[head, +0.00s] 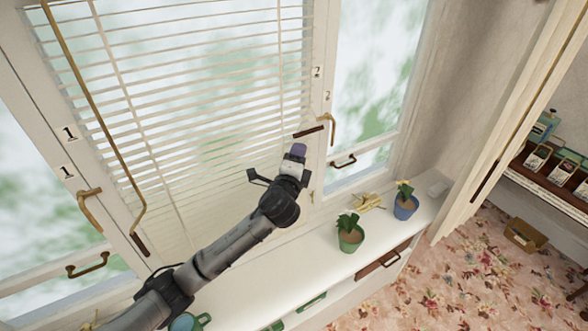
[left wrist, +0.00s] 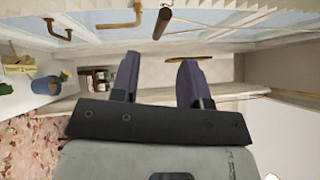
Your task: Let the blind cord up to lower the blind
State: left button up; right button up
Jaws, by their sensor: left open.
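The white slatted blind (head: 190,90) hangs over the middle window, its slats spread well down the pane. A dark brown pull (head: 308,131), which looks like the cord's end piece, lies at a slant near the blind's lower right edge; the thin cord itself is hard to make out. What looks like this pull (left wrist: 162,22) shows in the left wrist view, beyond the fingertips. My left gripper (head: 297,150) is just below the pull, apart from it. Its two purple fingers are open with nothing between them (left wrist: 159,65). My right gripper is out of view.
A brown rod (head: 95,105) hangs down the blind's left side. Brass window latches (head: 88,205) and handles (head: 343,161) stick out from the frames. The white sill (head: 375,240) holds a green pot (head: 350,238), a blue pot (head: 405,207) and a yellowish item (head: 368,202).

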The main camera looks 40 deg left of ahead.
pick_arm(q)
jog(key=shift+v, duration=1.95)
